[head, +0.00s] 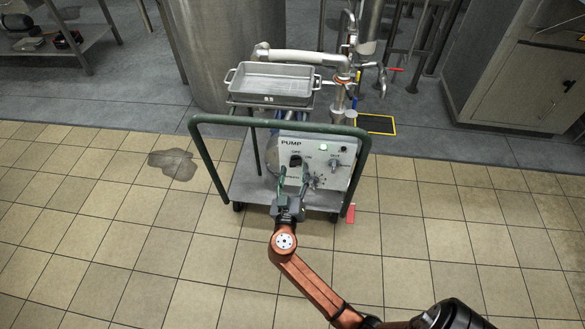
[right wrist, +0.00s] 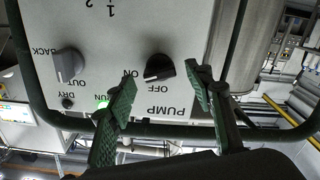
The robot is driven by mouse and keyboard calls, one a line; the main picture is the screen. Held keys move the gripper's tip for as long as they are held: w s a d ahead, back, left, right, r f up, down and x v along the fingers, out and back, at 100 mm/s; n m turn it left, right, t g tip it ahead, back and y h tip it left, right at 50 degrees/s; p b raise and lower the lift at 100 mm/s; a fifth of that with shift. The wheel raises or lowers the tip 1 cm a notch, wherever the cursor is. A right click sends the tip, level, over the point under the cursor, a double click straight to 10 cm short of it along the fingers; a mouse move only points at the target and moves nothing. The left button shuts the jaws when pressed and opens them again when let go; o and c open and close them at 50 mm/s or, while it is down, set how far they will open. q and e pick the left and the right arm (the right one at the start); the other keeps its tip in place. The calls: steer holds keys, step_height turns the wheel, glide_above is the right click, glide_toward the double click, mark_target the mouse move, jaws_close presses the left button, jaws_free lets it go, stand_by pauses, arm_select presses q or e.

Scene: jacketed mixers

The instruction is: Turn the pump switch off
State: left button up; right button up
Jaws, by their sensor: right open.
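The grey-white pump panel (head: 318,158), labelled PUMP, is on the cart. Its black pump switch (head: 295,160) is a rotary knob between OFF and ON. In the right wrist view, which is upside down, the white mark on the switch (right wrist: 159,68) appears to lie towards ON. The green RUN lamp (head: 323,148) is lit. My right gripper (head: 292,180) is open in front of the panel. In the right wrist view its green-padded fingertips (right wrist: 161,88) are on either side of the switch, apparently short of gripping it. My left gripper is not in view.
A grey knob (head: 334,166) marked OUT and BACK and a numbered dial (head: 315,182) share the panel. The cart's green rail (head: 205,160) frames it. A metal tray (head: 272,84) and pipework stand behind. Tiled floor (head: 110,260) at the left is clear except for a wet patch (head: 173,163).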

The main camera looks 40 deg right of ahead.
steer(key=shift+x, duration=1)
steer(key=c, duration=1.2)
